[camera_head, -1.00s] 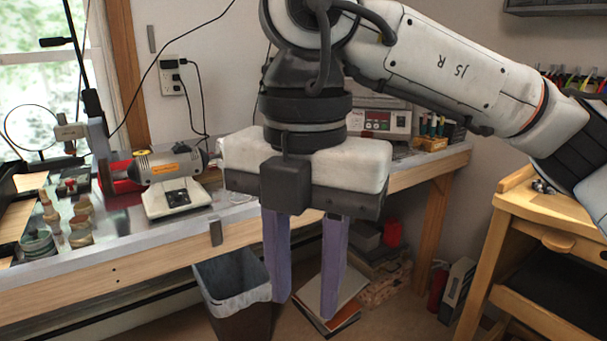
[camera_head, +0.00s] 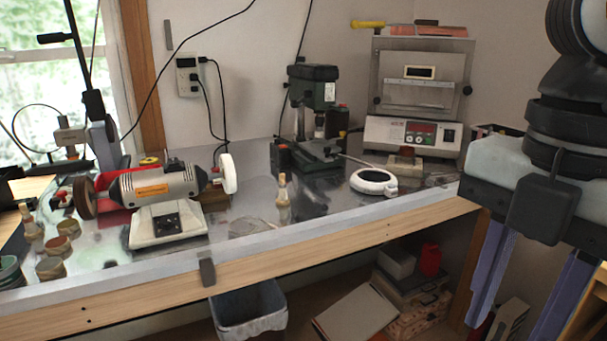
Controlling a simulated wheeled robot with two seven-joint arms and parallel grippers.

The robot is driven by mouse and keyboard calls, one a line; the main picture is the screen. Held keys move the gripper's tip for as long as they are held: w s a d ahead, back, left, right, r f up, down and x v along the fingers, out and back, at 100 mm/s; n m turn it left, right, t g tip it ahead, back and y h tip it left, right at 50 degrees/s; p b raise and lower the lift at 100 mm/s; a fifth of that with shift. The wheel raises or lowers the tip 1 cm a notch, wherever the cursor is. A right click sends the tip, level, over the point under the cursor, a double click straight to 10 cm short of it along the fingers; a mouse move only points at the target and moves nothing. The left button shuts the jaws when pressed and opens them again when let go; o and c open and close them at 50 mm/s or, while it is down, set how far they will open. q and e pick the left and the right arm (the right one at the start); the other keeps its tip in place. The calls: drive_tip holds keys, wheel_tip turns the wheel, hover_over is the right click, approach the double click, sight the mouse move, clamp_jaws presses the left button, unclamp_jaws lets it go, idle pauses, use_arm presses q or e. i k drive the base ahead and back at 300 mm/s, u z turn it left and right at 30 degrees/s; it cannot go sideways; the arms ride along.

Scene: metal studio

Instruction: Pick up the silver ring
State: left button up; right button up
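I cannot make out a silver ring for certain on the metal-topped bench (camera_head: 330,222). My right gripper (camera_head: 509,328) hangs at the right edge of the view, in front of the bench's right end. Its two purple-grey fingers point down and stand apart with nothing visible between them. The fingertips are below the bench top's level in the picture. My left gripper is not in view.
On the bench stand a grinder (camera_head: 160,190), a green drill press (camera_head: 312,120), a white round device (camera_head: 374,181) and a box-shaped furnace (camera_head: 418,100). Small pots and a wooden peg (camera_head: 283,195) stand nearer the front. A bin (camera_head: 248,312) is below.

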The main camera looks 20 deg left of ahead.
sight(283, 200)
drive_tip(key=i, duration=1.6)
drive_tip(key=u, duration=1.9)
